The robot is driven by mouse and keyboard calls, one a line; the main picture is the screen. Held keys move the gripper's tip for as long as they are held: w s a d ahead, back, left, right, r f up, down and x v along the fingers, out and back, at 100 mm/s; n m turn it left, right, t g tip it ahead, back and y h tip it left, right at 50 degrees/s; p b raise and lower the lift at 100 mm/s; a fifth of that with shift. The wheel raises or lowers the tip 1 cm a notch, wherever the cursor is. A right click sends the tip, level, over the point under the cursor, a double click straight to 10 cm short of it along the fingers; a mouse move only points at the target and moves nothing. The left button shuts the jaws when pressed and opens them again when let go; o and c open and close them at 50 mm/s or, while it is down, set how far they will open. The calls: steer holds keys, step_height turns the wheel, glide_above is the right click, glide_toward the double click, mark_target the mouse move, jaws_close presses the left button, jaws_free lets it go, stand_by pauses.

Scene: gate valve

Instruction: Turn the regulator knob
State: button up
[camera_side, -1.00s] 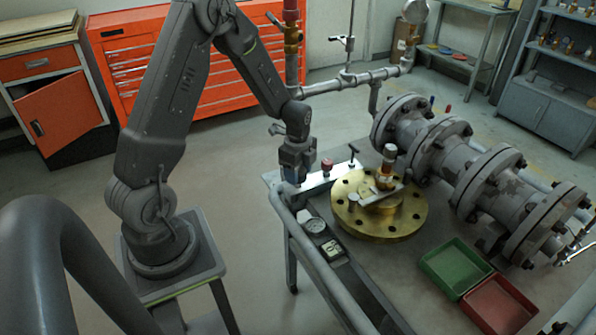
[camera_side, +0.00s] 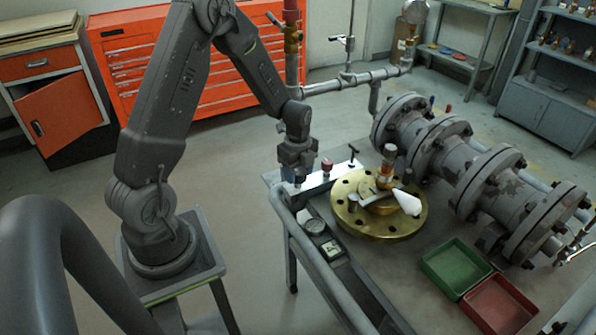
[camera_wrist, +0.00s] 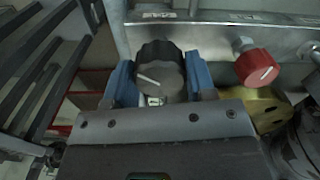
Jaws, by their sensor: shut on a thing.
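A dark, ribbed round knob (camera_wrist: 160,72) with a white pointer line shows in the wrist view, in front of a grey metal panel. My gripper (camera_wrist: 161,82) has a blue finger on each side of it and is shut on it. The pointer line lies slightly tilted from level. In the side view my gripper (camera_side: 291,178) points down at the left end of the bright metal bracket on the bench, and hides the dark knob there.
A red knob (camera_wrist: 258,68) is close by on the right; it also shows in the side view (camera_side: 327,165). A black T-handle (camera_side: 353,155) and a brass flange (camera_side: 350,217) with a white piece (camera_side: 407,203) stand further right. Green (camera_side: 455,265) and red (camera_side: 498,303) trays lie at the front.

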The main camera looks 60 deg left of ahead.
mark_target(298, 170)
steer(key=o, duration=0.9)
step_height(298, 170, up, 14)
steer(key=shift+f, duration=0.1)
steer(key=s+d+r+n+t, duration=0.2)
steer(key=s+d+r+n, duration=0.1)
steer(key=s+d+n, duration=0.2)
steer(key=s+d+r+n+t, duration=0.1)
steer(key=s+d+r+n, duration=0.3)
steer(key=s+d+n, duration=0.1)
steer(key=s+d+r+n+t, duration=0.2)
steer(key=s+d+r+n, duration=0.2)
steer(key=s+d+n, duration=0.2)
steer(key=shift+s+d+r+t, duration=0.1)
steer(key=shift+d+t, duration=0.05)
steer(key=shift+d, duration=0.3)
steer(key=shift+d+r+t, duration=0.1)
steer(key=shift+d+t, duration=0.05)
steer(key=shift+d, duration=0.25)
